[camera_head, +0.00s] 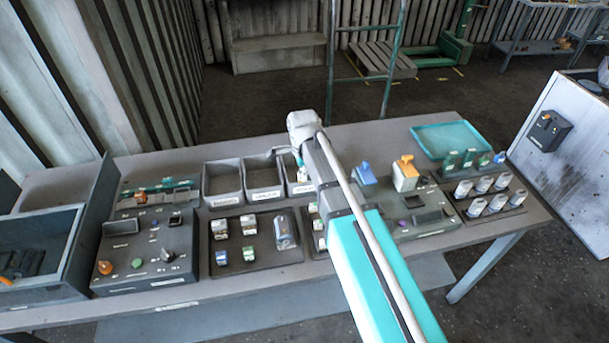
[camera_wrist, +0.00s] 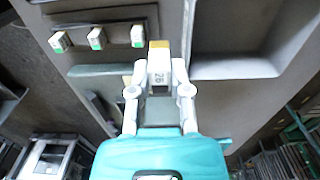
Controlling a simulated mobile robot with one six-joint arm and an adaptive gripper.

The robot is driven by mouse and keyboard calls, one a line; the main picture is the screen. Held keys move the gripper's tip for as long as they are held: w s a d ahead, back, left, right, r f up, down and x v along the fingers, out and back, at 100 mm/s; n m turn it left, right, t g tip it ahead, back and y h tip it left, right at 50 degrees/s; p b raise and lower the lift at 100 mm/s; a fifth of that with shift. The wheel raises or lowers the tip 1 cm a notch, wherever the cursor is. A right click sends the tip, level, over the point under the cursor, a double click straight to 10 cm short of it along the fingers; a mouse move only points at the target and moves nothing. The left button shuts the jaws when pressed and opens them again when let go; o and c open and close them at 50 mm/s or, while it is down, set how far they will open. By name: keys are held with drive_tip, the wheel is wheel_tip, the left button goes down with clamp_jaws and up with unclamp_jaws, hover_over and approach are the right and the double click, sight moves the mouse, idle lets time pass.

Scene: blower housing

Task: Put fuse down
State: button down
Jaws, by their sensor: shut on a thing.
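In the wrist view my gripper (camera_wrist: 159,68) is shut on a fuse. The fuse (camera_wrist: 160,78) is a pale block with a yellow-orange end and dark figures on its face, held between the two white fingers. Beyond it the grey edge of a tray or panel shows, and a grey recess lies to its right; I cannot tell whether the fuse touches anything. In the head view my arm crosses the table's middle near the row of grey bins (camera_head: 222,182), and hides most of the gripper and the fuse.
Several small white-and-green blocks (camera_wrist: 97,38) sit on a dark tray in the wrist view. On the table (camera_head: 380,132) stand control boxes (camera_head: 146,250), a dark tray of small parts (camera_head: 255,240), a teal tray (camera_head: 450,139) and a rack of pale cylinders (camera_head: 487,195).

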drive_tip(key=w+f+b, duration=0.2)
drive_tip(key=w, duration=0.1)
drive_tip(key=w+f+b, duration=0.2)
drive_tip(key=w+f, duration=0.1)
drive_tip(key=w, duration=0.1)
drive_tip(key=w+a+f+b, duration=0.1)
drive_tip(key=w+f+b, duration=0.1)
drive_tip(key=w+b, duration=0.1)
drive_tip(key=shift+w+f, duration=0.35)
drive_tip(key=shift+w, duration=0.1)
drive_tip(key=shift+w+f+b, duration=0.4)
drive_tip(key=shift+w+b, duration=0.05)
drive_tip(key=shift+b, duration=0.05)
drive_tip(key=shift+w+a+f+b, duration=0.1)
drive_tip(key=shift+w+f+b, duration=0.25)
drive_tip(key=shift+f+b, duration=1.65)
drive_tip(key=shift+f, duration=0.15)
drive_tip(key=c, duration=0.6)
unclamp_jaws()
